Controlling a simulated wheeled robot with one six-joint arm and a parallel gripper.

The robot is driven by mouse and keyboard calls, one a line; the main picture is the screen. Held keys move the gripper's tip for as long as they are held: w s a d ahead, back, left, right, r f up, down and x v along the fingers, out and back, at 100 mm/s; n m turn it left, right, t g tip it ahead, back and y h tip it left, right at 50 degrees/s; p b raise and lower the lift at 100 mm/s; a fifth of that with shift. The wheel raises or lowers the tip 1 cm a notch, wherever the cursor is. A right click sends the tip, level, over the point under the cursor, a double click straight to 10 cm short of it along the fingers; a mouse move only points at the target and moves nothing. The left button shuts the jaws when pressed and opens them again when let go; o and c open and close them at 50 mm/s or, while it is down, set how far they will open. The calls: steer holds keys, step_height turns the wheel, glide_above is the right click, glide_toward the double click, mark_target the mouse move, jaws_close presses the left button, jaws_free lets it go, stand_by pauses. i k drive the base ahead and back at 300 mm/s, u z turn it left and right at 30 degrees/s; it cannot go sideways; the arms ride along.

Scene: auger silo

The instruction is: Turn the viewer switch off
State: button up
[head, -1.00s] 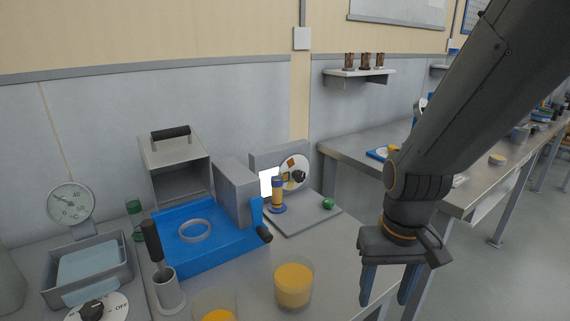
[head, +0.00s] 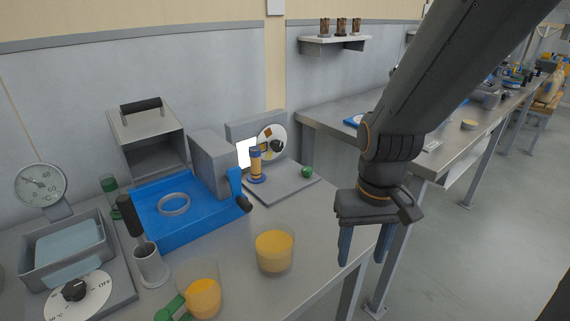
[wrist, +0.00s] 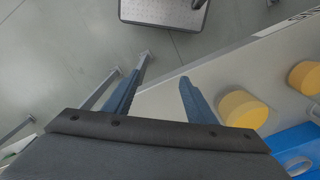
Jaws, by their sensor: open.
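The viewer (head: 237,131) is a grey upright panel on a flat grey base at the back of the bench, with a bright white lit screen (head: 246,152). A round white dial with a black knob (head: 277,146) sits on the panel's right side; its markings are too small to read. A yellow vial with blue ends (head: 256,165) stands in front of the screen. My gripper (head: 360,255) points down, open and empty, right of and nearer than the viewer, by the bench's front edge. Its two blue fingers also show apart in the wrist view (wrist: 165,68).
A second dial (head: 77,291), marked OFF, sits at front left below a water bath (head: 64,225). A blue tray machine (head: 165,243) with a crank (head: 239,190) stands left of the viewer. Cups of yellow material (head: 274,252) stand in front.

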mark_target(306, 170)
steer(key=z, duration=0.55)
steer(key=k, duration=1.25)
steer(key=z, duration=0.15)
steer(key=i, duration=0.45)
steer(key=u, duration=0.65)
steer(key=i, duration=1.2)
steer(key=z, duration=0.35)
